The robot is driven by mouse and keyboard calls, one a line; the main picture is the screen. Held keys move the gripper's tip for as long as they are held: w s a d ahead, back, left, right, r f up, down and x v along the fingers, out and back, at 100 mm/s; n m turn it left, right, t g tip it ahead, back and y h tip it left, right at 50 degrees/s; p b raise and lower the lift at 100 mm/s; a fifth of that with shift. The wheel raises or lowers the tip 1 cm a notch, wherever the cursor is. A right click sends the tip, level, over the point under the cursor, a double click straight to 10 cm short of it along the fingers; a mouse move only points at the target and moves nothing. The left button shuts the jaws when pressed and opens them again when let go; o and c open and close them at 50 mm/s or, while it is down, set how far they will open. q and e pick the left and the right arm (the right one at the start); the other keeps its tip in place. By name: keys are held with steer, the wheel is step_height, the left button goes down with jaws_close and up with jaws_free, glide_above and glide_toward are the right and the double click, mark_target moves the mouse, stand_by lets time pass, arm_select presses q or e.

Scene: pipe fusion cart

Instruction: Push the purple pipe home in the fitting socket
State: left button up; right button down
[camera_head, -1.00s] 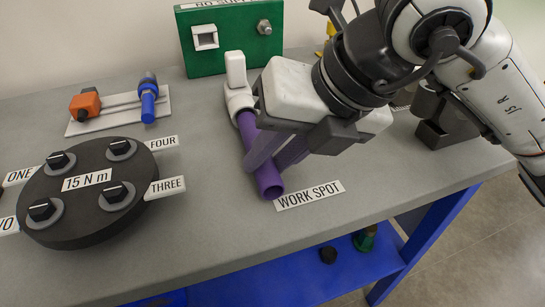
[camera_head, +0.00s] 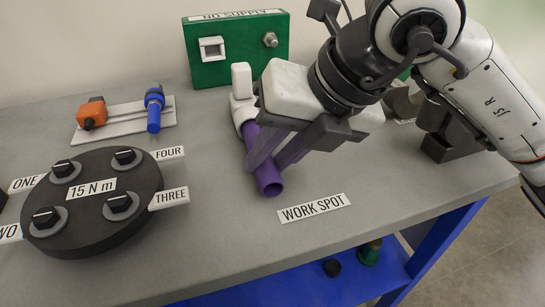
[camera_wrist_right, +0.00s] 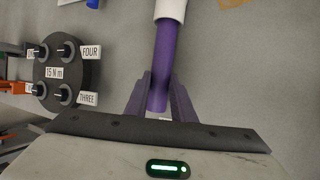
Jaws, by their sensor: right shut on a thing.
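The purple pipe (camera_head: 268,180) lies on the bench, its far end inside the white fitting socket (camera_head: 243,112). Its near end is open and sticks out towards the bench front. In the right wrist view the pipe (camera_wrist_right: 163,55) runs straight up into the white fitting (camera_wrist_right: 171,9). My right gripper (camera_head: 265,163) is shut on the pipe near its near end, one finger on each side; the fingers (camera_wrist_right: 159,98) also show in the wrist view. How deep the pipe sits inside the socket is hidden. My left gripper is not in view.
A black round flange (camera_head: 92,220) with several bolts stands at the left. A white tray (camera_head: 110,132) with an orange and a blue piece lies behind it. A green box (camera_head: 235,68) stands behind the fitting.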

steer(key=shift+w+a, duration=0.15)
steer(key=shift+w, duration=0.4)
steer(key=c, duration=1.4)
jaws_free()
steer(key=shift+c, duration=0.2)
steer(key=shift+r, duration=0.25)
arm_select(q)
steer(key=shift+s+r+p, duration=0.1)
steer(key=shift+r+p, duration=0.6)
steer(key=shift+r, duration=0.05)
arm_select(e)
steer(key=v, duration=1)
steer(key=shift+s+f, duration=0.1)
steer(key=shift+s, duration=0.05)
